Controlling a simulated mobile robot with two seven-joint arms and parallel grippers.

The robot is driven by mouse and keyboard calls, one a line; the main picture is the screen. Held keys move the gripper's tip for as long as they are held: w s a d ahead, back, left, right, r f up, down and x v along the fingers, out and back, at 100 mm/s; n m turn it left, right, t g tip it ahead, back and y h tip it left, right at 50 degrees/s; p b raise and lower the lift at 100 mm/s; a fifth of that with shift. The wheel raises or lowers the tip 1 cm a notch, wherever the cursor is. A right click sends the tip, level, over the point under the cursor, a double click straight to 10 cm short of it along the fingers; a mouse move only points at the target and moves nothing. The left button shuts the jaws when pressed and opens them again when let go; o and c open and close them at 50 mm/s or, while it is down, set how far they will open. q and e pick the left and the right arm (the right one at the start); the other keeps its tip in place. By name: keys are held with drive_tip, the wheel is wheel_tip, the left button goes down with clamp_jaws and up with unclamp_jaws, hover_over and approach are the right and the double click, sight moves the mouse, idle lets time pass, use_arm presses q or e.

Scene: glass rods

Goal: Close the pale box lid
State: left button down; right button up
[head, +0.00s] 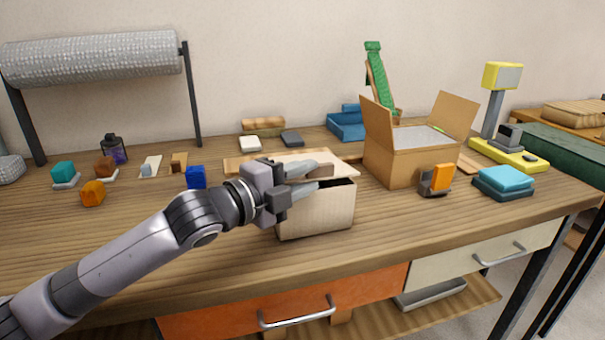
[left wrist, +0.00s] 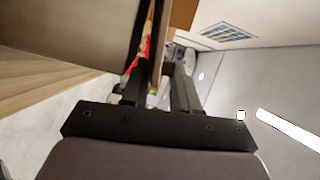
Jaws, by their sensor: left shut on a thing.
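The pale box (head: 318,218) stands near the front edge of the workbench, below my left gripper. Its lid (head: 340,165) shows as a pale panel over the top, partly hidden by the gripper. A dark gap shows between the lid and the front wall, so the lid looks partly open. My left gripper (head: 322,178) reaches in from the left with its fingers at the lid, shut on it. In the left wrist view a thin brown panel edge (left wrist: 157,45) runs between the two fingers. My right gripper is not in view.
An open brown carton (head: 398,162) with raised flaps stands right of the box. An orange block (head: 442,177) on a dark holder and blue-green pads (head: 505,180) lie farther right. A blue block (head: 196,177) is left of the gripper. The front left bench is mostly clear.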

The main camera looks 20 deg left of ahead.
use_arm(q)
drive_tip(key=shift+f, duration=0.35)
drive_tip(key=c, duration=1)
unclamp_jaws()
drive_tip(key=shift+o, duration=0.2)
